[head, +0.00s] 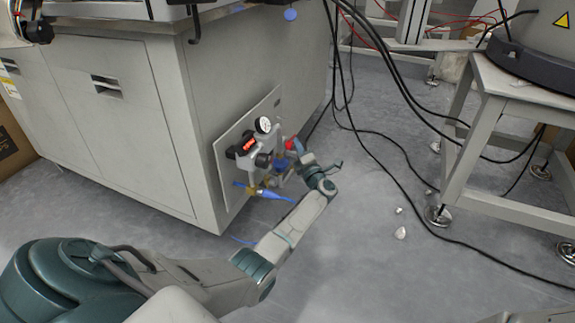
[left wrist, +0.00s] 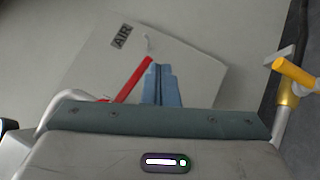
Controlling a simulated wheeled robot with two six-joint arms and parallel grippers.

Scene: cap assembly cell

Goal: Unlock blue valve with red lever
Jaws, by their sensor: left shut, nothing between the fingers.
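The panel (head: 228,150) on the cabinet's side carries a round gauge, a red-lit display and pipe fittings. A red part of the lever (head: 291,143) shows at the panel's right side, beside a blue valve part (head: 281,163). In the left wrist view the red lever (left wrist: 128,80) runs slanted, just left of my fingers. My left gripper (head: 299,147) is at the lever and valve; its fingers (left wrist: 157,82) are shut together with nothing between them. Whether they touch the lever I cannot tell. The valve body is partly hidden by my gripper. My right gripper is not in view.
An AIR label (left wrist: 121,36) is on the panel. A yellow handle (left wrist: 295,73) shows at the right of the wrist view. Black cables (head: 375,150) run across the floor right of my arm. A metal stand (head: 500,90) is at the right.

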